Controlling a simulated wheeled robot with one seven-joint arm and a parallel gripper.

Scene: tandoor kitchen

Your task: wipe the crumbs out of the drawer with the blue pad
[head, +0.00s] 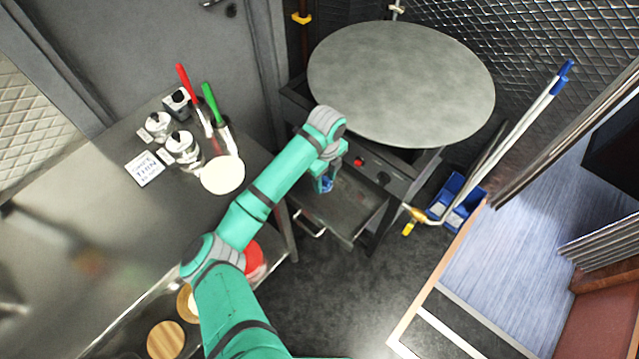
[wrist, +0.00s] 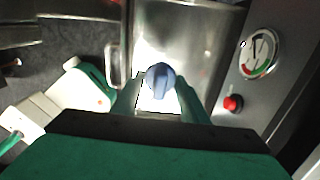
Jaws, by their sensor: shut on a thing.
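The drawer (head: 350,203) is pulled out below the round griddle, with its handle (head: 309,224) at its front left. My gripper (head: 325,182) is over the drawer's left part. It is shut on the blue pad (head: 327,186), of which only a small blue piece shows. In the wrist view, the pad's rounded blue top (wrist: 160,75) sits between my fingertips, over a bright white patch. The drawer's metal floor (wrist: 195,35) spreads behind it. I cannot tell whether the pad touches the floor. No crumbs can be made out; my arm and the glare hide part of the drawer.
A steel counter (head: 110,215) with pots and utensils stands left. A blue bin (head: 460,197) with long poles is right.

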